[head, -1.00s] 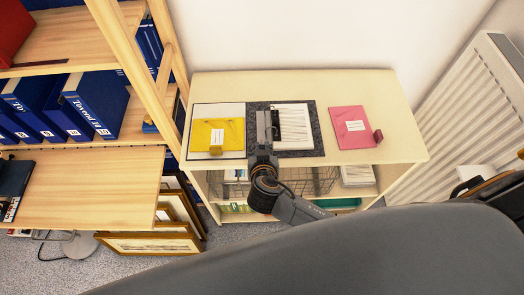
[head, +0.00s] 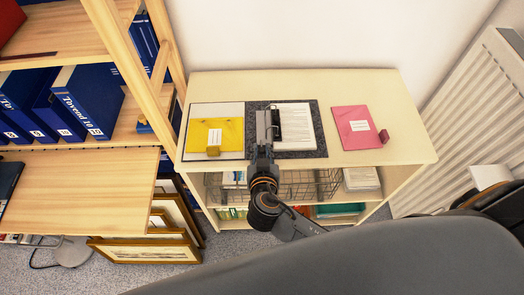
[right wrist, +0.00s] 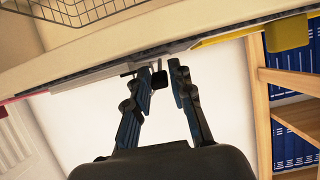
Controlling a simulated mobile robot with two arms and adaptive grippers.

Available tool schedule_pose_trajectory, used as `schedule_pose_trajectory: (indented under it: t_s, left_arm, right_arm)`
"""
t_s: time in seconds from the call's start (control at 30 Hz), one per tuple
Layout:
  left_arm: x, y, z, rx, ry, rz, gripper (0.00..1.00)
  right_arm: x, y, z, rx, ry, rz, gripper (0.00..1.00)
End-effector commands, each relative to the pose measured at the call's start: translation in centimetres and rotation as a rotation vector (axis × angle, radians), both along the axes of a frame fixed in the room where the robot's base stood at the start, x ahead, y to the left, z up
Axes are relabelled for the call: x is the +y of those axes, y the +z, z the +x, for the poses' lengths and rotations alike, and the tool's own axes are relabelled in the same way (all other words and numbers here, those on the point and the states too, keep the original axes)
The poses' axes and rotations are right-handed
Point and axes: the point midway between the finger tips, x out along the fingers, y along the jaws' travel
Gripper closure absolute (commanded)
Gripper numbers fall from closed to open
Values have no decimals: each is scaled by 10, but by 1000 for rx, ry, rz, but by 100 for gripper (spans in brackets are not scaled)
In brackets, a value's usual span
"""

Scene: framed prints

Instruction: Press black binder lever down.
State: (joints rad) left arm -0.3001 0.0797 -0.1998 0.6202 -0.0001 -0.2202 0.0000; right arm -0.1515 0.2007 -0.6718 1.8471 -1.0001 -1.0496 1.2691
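The binder (head: 310,146) lies open on the light wooden cabinet top, with white sheets on its right half and dark speckled edges around them. Its dark lever mechanism (head: 276,123) is at the left edge of the sheets. My right gripper (head: 262,128) reaches in from the front, over the binder just left of the lever. In the right wrist view its two fingers (right wrist: 160,70) are apart, and a small black knob (right wrist: 159,79), apparently the lever's end, shows between or just beyond their tips. Contact cannot be told. My left gripper is not in view.
A yellow folder (head: 228,132) lies at the binder's left, and a pink one (head: 352,122) to its right on the cabinet top (head: 395,100). A shelf with blue binders (head: 85,98) stands left. A radiator (head: 475,115) is right. Framed pictures (head: 145,250) lean below.

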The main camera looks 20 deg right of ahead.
Motion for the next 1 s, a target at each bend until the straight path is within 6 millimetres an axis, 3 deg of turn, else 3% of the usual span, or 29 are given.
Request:
schedule_pose_trajectory:
  t_s: [0.47, 1.0]
  left_arm:
    - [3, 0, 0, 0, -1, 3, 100]
    - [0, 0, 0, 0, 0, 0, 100]
  right_arm:
    - [3, 2, -9, 4, 1, 1, 60]
    - [28, 43, -96, 5, 0, 2, 60]
